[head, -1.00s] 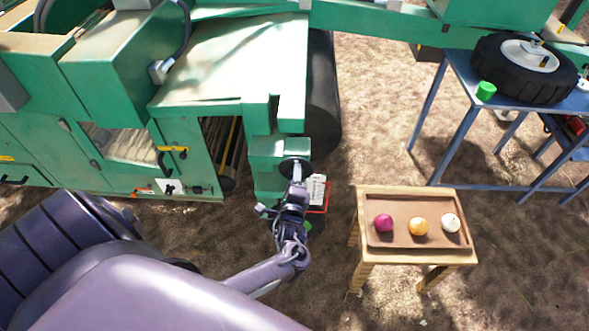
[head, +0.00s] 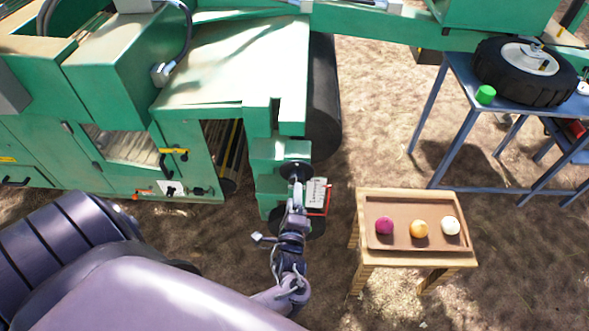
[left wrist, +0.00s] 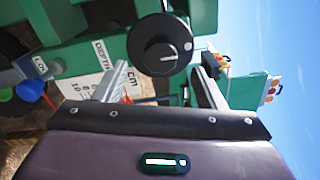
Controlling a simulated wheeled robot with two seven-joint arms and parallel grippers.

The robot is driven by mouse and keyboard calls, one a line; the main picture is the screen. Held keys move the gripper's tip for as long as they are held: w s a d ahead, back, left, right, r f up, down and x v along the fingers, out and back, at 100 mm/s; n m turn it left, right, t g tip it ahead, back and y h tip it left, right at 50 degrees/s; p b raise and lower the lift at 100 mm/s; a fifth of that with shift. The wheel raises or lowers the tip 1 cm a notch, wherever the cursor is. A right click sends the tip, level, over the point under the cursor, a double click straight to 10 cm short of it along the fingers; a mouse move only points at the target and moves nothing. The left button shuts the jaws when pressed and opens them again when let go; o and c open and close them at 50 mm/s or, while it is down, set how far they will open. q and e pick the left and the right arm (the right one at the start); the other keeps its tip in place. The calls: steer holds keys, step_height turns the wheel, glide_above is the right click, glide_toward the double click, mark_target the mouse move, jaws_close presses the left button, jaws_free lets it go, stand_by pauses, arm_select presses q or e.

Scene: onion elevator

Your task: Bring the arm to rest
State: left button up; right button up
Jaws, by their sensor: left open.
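My left gripper (head: 297,186) is open in front of a black round dial (head: 296,169) on the green machine. In the left wrist view, the dial (left wrist: 160,45) with its white pointer mark lies ahead, between the two spread fingertips (left wrist: 163,74). A gap shows on both sides, and nothing is held. A white card (head: 317,191) with a red edge is beside the dial, and it reads DEPTH CM in the left wrist view (left wrist: 98,82). My right gripper is not in view.
The green machine (head: 225,60) fills the upper left. A small wooden table (head: 370,260) with a brown tray (head: 400,244) of three onions stands to the right.

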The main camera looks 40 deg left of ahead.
arm_select(q)
steer(key=s+d+f+n+g+h+p, duration=0.1)
steer(key=s+f+n+g+h+p, duration=0.25)
steer(key=s+f, duration=0.5)
steer(key=s+d+f+n+g+h+p, duration=0.2)
steer(key=s+f+g+h, duration=0.3)
steer(key=f, duration=0.7)
steer(key=s+d+f+n+g+p, duration=0.1)
steer(key=s+f+n+g, duration=0.2)
steer(key=s, duration=0.8)
steer(key=s+d+f+n+g+p, duration=0.1)
steer(key=s+d+f+n+g, duration=0.1)
steer(key=s, duration=1)
step_height(320, 180, down, 2)
steer(key=shift+d+f+n+g+h, duration=0.15)
steer(key=shift+f+n+g+h, duration=0.2)
steer(key=shift+n, duration=0.5)
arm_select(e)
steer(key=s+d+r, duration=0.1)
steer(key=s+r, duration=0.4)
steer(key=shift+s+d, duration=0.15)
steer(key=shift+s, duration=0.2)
